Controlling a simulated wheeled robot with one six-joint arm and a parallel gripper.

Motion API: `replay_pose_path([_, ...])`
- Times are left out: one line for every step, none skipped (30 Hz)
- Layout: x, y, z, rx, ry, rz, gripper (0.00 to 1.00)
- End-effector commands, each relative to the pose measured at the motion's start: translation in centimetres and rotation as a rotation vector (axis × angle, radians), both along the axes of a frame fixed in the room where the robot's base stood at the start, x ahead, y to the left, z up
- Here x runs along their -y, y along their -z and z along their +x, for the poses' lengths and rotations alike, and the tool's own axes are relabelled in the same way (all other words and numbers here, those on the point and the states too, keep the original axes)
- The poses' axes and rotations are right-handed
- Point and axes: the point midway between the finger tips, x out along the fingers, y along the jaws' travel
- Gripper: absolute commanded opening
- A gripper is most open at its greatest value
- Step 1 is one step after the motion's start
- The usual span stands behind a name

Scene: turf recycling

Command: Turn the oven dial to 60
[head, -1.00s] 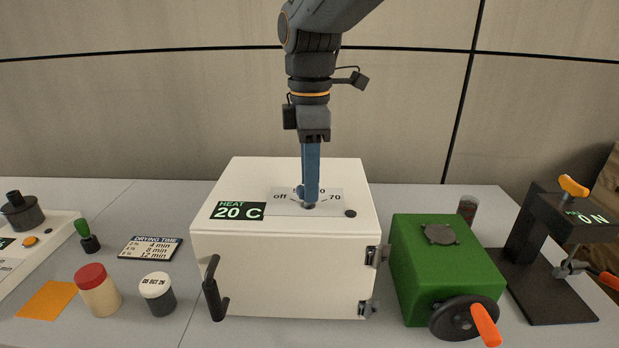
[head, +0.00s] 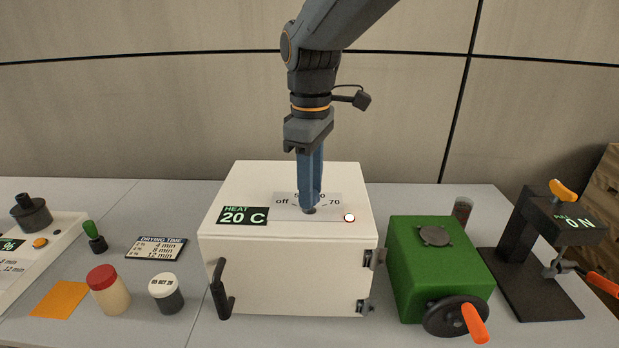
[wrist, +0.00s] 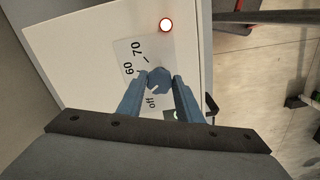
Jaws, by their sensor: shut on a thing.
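The white oven (head: 290,270) stands in the middle of the table. Its dial (wrist: 158,80) is on top, on a pale plate (head: 285,207) marked off, 60 and 70, with another label partly hidden by my fingers. My gripper (head: 309,207) points down from above, its blue fingers shut on the dial. In the wrist view a finger lies on either side of the blue-grey knob. I cannot tell which mark the dial points at. The heat display (head: 242,216) reads 20 C. A small lamp (head: 349,218) beside the plate is lit.
A green box with a crank (head: 440,270) stands close on the right, with a black press (head: 540,250) beyond. On the left are a red-lidded jar (head: 109,290), a white-lidded jar (head: 166,293) and a drying time card (head: 156,248). The oven's door handle (head: 221,290) sticks out in front.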

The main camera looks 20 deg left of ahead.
Motion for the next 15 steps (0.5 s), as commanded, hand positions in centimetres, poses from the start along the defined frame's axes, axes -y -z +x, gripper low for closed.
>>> replay_pose_path([0.01, -0.3, -0.1, 0.0, 0.045, -0.001, 0.1])
replay_pose_path([0.01, -0.3, -0.12, -0.001, 0.073, -0.001, 0.1])
replay_pose_path([0.01, -0.3, -0.13, 0.0, 0.111, -0.001, 0.1])
replay_pose_path([0.0, -0.29, -0.14, 0.0, 0.14, -0.001, 0.1])
replay_pose_path([-0.01, -0.28, -0.14, 0.0, 0.168, 0.0, 0.1])
replay_pose_path([-0.02, -0.27, -0.15, 0.0, 0.206, 0.0, 0.1])
replay_pose_path([-0.01, -0.26, -0.16, 0.0, 0.235, 0.0, 0.1])
replay_pose_path([-0.01, -0.26, -0.18, 0.0, 0.263, -0.001, 0.1])
replay_pose_path([-0.02, -0.26, -0.2, -0.001, 0.301, -0.001, 0.1])
replay_pose_path([-0.02, -0.27, -0.21, -0.001, 0.33, -0.001, 0.1])
replay_pose_path([-0.03, -0.27, -0.21, 0.0, 0.358, -0.001, 0.1])
replay_pose_path([-0.04, -0.27, -0.21, 0.0, 0.396, 0.0, 0.1])
replay_pose_path([-0.04, -0.27, -0.22, 0.0, 0.424, 0.0, 0.1])
replay_pose_path([-0.05, -0.26, -0.22, 0.0, 0.452, 0.0, 0.1])
replay_pose_path([-0.05, -0.24, -0.24, 0.0, 0.489, 0.0, 0.1])
